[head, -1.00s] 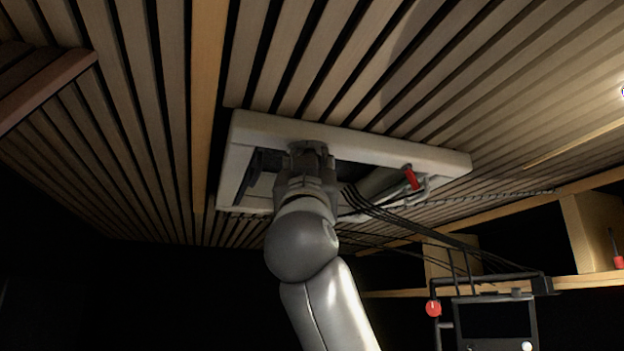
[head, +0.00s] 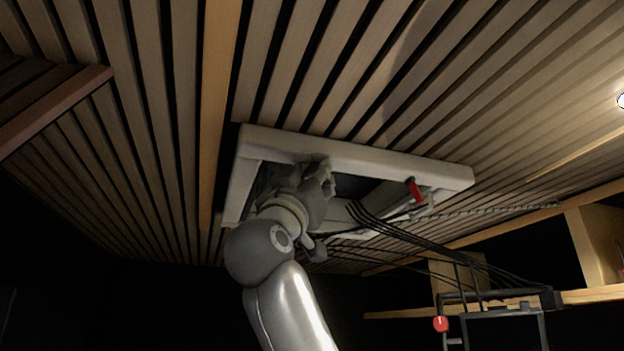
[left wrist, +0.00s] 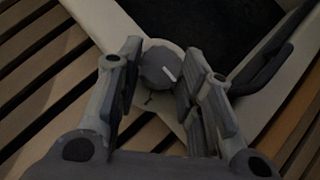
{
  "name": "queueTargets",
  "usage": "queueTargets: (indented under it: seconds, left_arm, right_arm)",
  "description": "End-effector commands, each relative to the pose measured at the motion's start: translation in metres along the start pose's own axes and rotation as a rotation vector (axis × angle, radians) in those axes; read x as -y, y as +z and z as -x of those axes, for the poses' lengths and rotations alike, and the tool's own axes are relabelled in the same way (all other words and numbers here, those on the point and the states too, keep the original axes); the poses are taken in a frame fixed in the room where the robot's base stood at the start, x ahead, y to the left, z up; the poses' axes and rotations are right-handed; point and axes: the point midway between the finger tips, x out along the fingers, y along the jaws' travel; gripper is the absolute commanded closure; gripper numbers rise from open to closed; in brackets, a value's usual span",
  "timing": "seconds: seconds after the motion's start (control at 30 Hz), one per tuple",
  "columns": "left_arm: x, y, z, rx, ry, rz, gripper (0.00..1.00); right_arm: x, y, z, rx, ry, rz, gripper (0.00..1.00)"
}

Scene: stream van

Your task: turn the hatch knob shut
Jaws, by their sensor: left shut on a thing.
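The roof hatch has a pale rectangular frame (head: 400,166) set in the slatted ceiling. The grey round hatch knob (left wrist: 156,66), with a white line mark slanting across it, sits on the frame and shows in the left wrist view. My left gripper (left wrist: 170,85) is shut on the knob, one finger on each side. In the head view my left gripper (head: 322,178) is at the frame's near-left part, turned sideways, and hides the knob. My right gripper is not in view.
A red-handled part (head: 415,190) is at the hatch's right end. Dark cables (head: 410,217) hang from the hatch toward a black rack (head: 500,300) with a red knob. A dark bar-like handle (left wrist: 265,65) lies beside the knob in the left wrist view.

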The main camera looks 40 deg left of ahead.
Motion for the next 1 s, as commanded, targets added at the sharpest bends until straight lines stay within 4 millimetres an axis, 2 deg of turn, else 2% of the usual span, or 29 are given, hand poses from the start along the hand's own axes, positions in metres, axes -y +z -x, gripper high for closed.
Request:
queueTargets:
  seconds: [0.07, 0.1, 0.23, 0.67, 0.87, 1.0]
  left_arm:
    - [0.0, 0.001, 0.0, 0.001, 0.0, 0.002, 0.89]
    - [0.0, 0.001, 0.0, 0.001, 0.0, 0.002, 0.62]
    - [0.0, 0.0, 0.0, 0.001, 0.0, 0.001, 0.45]
    - [0.0, 0.0, 0.004, 0.0, 0.0, 0.0, 0.44]
    - [0.0, 0.0, 0.027, -0.002, -0.001, -0.001, 0.44]
    - [0.0, 0.0, 0.05, -0.002, -0.001, 0.0, 0.44]
  right_arm:
    - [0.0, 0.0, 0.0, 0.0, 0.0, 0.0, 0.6]
    - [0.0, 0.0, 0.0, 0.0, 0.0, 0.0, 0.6]
    - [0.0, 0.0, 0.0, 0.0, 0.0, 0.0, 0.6]
    - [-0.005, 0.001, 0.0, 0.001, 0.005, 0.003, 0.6]
    - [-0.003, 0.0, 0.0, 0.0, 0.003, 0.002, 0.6]
    - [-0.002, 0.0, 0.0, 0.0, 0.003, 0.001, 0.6]
